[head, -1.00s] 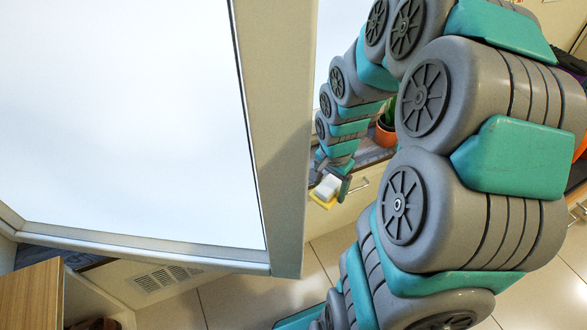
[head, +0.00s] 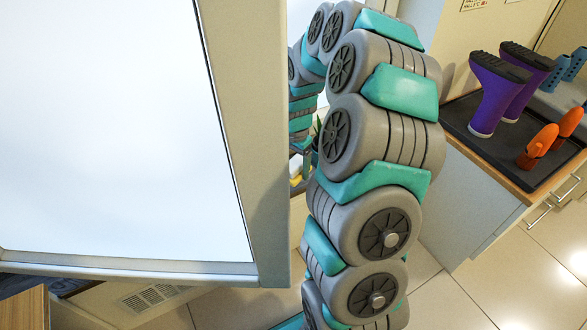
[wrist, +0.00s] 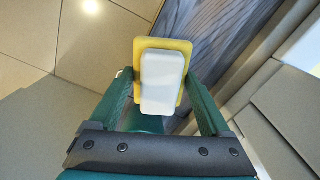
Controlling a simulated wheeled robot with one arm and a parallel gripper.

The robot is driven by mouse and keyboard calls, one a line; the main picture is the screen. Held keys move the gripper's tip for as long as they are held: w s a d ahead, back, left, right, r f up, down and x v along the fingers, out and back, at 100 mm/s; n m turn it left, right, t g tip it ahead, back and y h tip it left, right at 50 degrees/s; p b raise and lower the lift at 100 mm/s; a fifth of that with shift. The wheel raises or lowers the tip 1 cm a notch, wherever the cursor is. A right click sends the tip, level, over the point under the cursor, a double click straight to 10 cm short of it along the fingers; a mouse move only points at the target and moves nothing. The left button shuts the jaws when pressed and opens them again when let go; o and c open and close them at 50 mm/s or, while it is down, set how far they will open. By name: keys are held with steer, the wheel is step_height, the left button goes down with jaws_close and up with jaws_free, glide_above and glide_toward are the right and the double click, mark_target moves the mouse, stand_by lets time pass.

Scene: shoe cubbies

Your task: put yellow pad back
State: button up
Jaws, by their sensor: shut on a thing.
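The yellow pad (wrist: 184,44) shows in the wrist view as a yellow sheet with a white block (wrist: 162,82) on its near face. My gripper (wrist: 160,85) has its two teal fingers on either side of the white block and is shut on it, with the yellow part at the far end. In the head view the pad (head: 295,181) is a small yellow and white patch beside the panel edge, mostly hidden by my arm and the panel. A grey wood-grain surface (wrist: 225,45) lies beyond the pad in the wrist view.
A large white framed panel (head: 110,130) fills the left of the head view. Purple boots (head: 497,95) and orange items (head: 540,145) stand on a black tray (head: 470,125) on the right cabinet. Tiled floor (head: 430,300) is open at lower right. A wooden edge (head: 22,308) shows lower left.

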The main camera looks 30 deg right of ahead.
mark_target(294, 159)
steer(key=shift+w+d, duration=0.15)
steer(key=shift+w, duration=0.6)
steer(key=shift+f+p, duration=0.35)
steer(key=shift+f, duration=1.5)
steer(key=o, duration=1.1)
steer(key=shift+o, duration=0.2)
step_height(294, 159, up, 11)
steer(key=shift+r+b, duration=0.1)
steer(key=shift+b, duration=0.35)
steer(key=shift+r, duration=0.45)
